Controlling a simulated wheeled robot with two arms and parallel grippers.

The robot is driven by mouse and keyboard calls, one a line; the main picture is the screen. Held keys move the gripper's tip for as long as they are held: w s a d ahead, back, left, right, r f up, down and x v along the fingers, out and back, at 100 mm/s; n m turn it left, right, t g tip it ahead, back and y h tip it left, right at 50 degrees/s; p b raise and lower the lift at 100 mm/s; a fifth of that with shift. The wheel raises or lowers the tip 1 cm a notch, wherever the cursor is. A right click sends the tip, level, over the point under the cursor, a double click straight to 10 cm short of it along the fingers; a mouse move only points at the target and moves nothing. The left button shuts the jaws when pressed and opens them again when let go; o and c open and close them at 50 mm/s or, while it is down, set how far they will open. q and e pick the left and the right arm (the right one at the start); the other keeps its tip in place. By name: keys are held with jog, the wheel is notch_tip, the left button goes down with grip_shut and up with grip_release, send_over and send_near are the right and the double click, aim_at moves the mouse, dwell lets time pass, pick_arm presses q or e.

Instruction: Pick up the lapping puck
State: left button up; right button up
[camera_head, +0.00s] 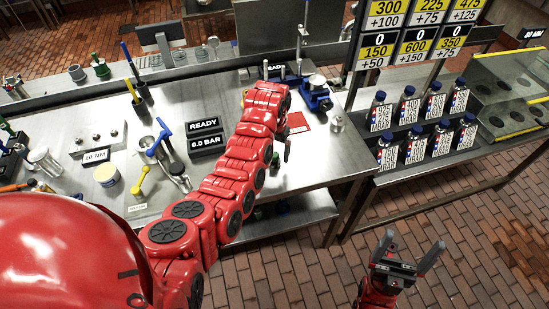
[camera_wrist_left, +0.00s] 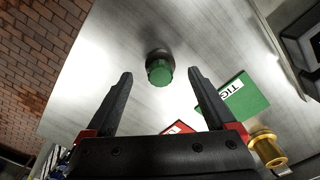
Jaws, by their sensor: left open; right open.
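In the left wrist view, a small round piece with a green knob (camera_wrist_left: 160,72) and a dark base stands on the steel table; I take it to be the lapping puck. It shows between and just beyond the tips of my left gripper (camera_wrist_left: 161,76), which is open and empty. The gap from fingers to puck is hard to judge. In the head view, my left gripper (camera_head: 287,148) points down over the table's right part, mostly hidden by my red arm. My right gripper (camera_head: 408,258) is open and empty, over the brick floor.
A green card (camera_wrist_left: 243,97) and a brass cylinder (camera_wrist_left: 266,148) lie near the left gripper. A red card (camera_head: 298,122), a blue vise (camera_head: 317,100) and a small steel part (camera_head: 337,123) are on the table. Labelled bottles (camera_head: 415,148) stand on the right bench.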

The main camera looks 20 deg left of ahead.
aim_at(274, 154)
pick_arm(q)
jog(key=shift+s+f+p, duration=0.1)
jog(key=shift+f+p, duration=0.45)
jog(key=shift+f, duration=1.05)
grip_shut()
